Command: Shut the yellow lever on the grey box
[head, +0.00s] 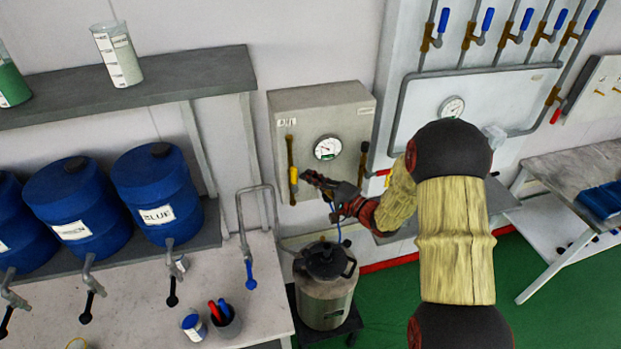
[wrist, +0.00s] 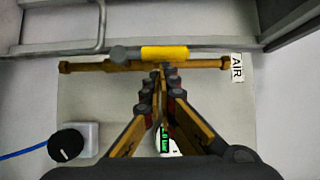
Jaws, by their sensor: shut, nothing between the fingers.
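The grey box (head: 345,110) hangs on the wall, with a round gauge on its front. A brass pipe (head: 290,152) runs upright on its left side. The yellow lever (head: 293,176) sits on that pipe. In the wrist view the yellow lever (wrist: 165,53) lies roughly parallel to the brass pipe (wrist: 92,66), just beyond it. My gripper (head: 308,177) is just right of the lever. In the wrist view my gripper (wrist: 165,70) is shut and empty, its tips at the pipe beside the lever. Whether they touch it I cannot tell.
A second brass pipe (head: 363,160) runs down the box's right side. A lidded metal pot (head: 325,285) stands below the box. A bent metal pipe with a blue handle (head: 250,272) rises from the bench at left. Blue drums (head: 157,190) stand further left.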

